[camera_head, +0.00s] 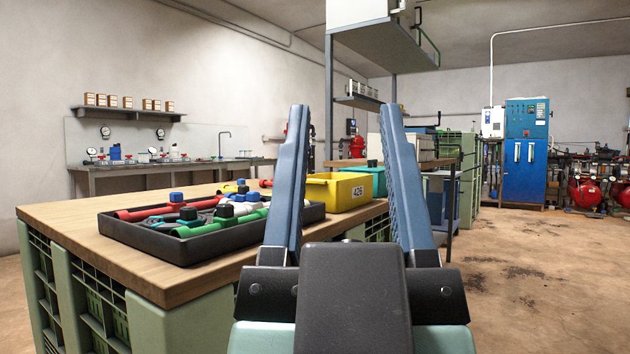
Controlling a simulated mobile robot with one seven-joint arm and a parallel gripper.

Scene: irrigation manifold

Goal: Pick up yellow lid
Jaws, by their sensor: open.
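My gripper (344,110) is in the foreground, its two long blue-grey fingers apart and pointing up in the picture. Nothing is held between them. I cannot single out a yellow lid for certain. A small yellow piece (229,188) lies behind the black tray, partly hidden by the parts in it. A yellow bin (342,192) marked 426 stands near the far right edge of the wooden worktop (62,217). My left finger covers the bin's left part. The gripper is in front of the worktop and appears apart from these things.
A black tray (150,241) on the worktop holds red and green pipe pieces with blue and black caps. A teal bin (378,178) is behind the yellow bin. Green crates (90,305) form the worktop's base. Open floor (540,280) lies to the right.

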